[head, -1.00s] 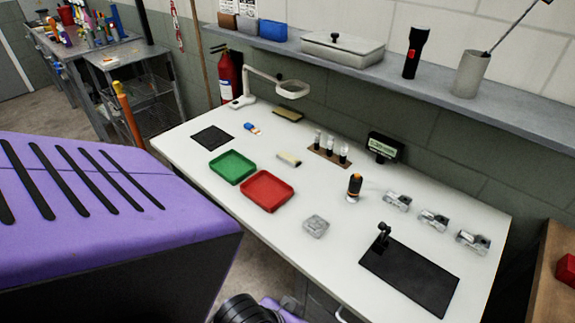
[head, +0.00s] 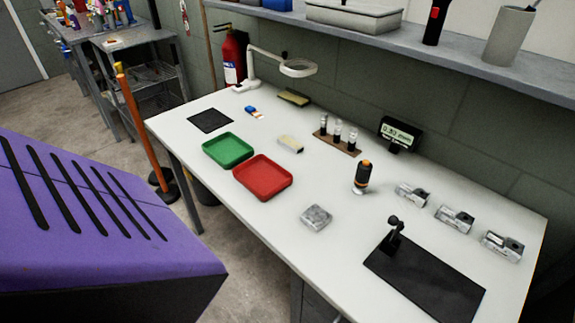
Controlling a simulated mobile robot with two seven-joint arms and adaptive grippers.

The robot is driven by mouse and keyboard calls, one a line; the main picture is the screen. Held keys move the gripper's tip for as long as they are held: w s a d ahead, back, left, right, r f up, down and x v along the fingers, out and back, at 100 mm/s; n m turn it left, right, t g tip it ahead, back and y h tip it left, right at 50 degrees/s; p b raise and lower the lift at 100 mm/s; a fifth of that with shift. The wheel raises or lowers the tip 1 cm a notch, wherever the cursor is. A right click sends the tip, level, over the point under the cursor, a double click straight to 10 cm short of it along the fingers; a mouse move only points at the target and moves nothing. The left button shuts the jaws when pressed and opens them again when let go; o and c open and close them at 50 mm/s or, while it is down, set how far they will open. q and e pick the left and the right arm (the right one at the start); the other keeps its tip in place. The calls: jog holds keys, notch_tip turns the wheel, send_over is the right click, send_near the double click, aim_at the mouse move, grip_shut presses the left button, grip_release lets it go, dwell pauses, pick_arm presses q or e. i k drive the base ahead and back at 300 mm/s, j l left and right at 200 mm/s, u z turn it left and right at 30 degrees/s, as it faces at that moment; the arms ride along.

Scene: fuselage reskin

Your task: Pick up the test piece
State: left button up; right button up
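A small grey, mottled square block (head: 316,217), which looks like the test piece, lies flat on the white table (head: 250,222) near its front edge. It sits right of and in front of the red tray (head: 263,177), with clear table around it. Three small grey metal blocks with dark round parts (head: 412,194) (head: 455,218) (head: 502,246) stand in a row at the right. Neither of my grippers shows in the head view.
A green tray (head: 228,150) lies beside the red one. A black mat with a small stand (head: 425,285) lies front right. An orange-black device (head: 362,177), a vial rack (head: 337,145) and a small display (head: 400,133) stand farther back. A shelf (head: 430,58) overhangs the table's back.

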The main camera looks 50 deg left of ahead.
aim_at(296, 149)
jog(key=j+u, duration=0.7)
jog(key=i+j+u, duration=0.1)
jog(key=u, duration=0.25)
jog(key=j, duration=0.1)
